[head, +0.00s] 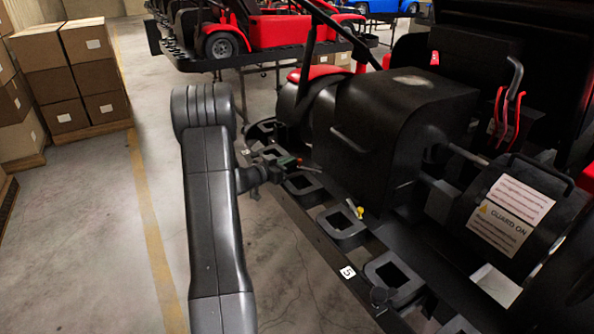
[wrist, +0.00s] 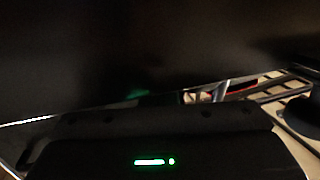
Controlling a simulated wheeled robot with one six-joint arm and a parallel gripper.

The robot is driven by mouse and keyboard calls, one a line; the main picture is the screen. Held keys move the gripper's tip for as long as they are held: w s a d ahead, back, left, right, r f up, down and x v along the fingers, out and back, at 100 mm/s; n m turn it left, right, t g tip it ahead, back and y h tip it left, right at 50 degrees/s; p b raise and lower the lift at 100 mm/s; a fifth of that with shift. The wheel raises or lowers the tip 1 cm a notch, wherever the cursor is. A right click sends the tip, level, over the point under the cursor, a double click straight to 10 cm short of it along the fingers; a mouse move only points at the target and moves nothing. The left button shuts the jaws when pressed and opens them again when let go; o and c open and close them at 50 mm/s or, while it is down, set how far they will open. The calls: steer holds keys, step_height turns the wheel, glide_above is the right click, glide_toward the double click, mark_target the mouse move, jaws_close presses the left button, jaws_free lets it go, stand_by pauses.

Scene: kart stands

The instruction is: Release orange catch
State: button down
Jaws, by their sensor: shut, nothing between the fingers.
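I cannot make out an orange catch in either view. In the head view, a short lever with a yellow tip (head: 359,211) stands on the kart stand's near edge, below the black kart's engine cover (head: 400,115). My gripper (head: 292,161) is left of that lever, low against the stand edge and close to the cover. Its fingers are small and hard to see there; it is shut and holds nothing. In the wrist view, a dark surface fills most of the picture, and a dark body with a green light (wrist: 150,162) crosses the bottom.
A guard with a "GUARD ON" label (head: 510,212) and red-and-black levers (head: 508,110) are at the right. A red kart (head: 275,32) stands behind on another stand. Stacked boxes (head: 75,75) are at the left. The floor by the yellow line is clear.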

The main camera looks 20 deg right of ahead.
steer(key=shift+w+d+p, duration=0.3)
steer(key=shift+w+d, duration=0.5)
steer(key=shift+w, duration=0.3)
steer(key=shift+s+a, duration=0.1)
stand_by(0.8)
